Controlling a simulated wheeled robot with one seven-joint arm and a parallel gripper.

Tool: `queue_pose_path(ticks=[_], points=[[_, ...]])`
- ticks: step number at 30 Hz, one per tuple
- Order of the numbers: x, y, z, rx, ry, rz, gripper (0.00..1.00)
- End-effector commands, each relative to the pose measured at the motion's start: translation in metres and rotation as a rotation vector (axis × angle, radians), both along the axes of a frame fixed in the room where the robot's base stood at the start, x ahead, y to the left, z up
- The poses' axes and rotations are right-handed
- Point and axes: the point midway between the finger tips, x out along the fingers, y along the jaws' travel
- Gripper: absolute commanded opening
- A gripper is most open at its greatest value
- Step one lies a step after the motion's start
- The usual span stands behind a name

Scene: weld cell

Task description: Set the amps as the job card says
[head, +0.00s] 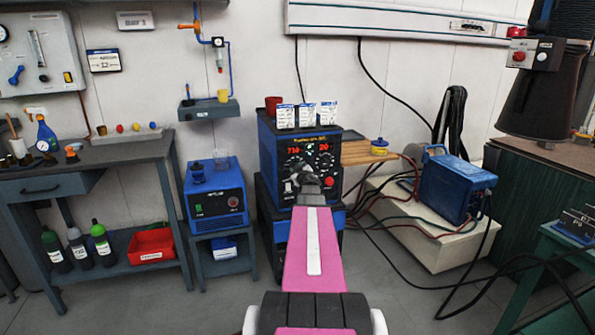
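The blue and black welding machine (267,160) stands in the middle against the wall. Its dark front panel has two red displays. The left display (297,151) seems to read 710 and the right display (326,147) seems to read 20; both are small. Several knobs and a red button (330,181) sit below them. Three white printed cards (307,115) stand on top of the machine; their text is too small to read. My gripper (300,177) is in front of the lower panel by the knobs. My arm hides part of the panel, and contact is unclear.
A red cup (273,105) stands beside the cards. A smaller blue unit (214,190) is at left, a bench (100,150) farther left. A blue case (455,187) sits on a pale plinth (425,240) at right. Cables cross the floor at right.

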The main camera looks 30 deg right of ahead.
Motion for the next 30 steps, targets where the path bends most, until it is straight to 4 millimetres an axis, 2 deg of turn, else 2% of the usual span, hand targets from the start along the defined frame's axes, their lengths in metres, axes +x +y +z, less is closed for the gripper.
queue_pose_path(ticks=[2,3,4,17,23,30], points=[[-0.001,0.0,-0.001,-0.001,0.003,-0.001,0.15],[-0.001,0.0,-0.001,-0.001,0.003,-0.001,0.52],[-0.001,0.0,-0.001,-0.001,0.003,-0.001,0.61],[-0.006,0.002,0.0,-0.001,0.001,0.0,0.63],[-0.03,0.008,0.0,-0.001,0.001,-0.002,0.63],[-0.074,0.019,0.0,-0.001,0.001,-0.002,0.63]])
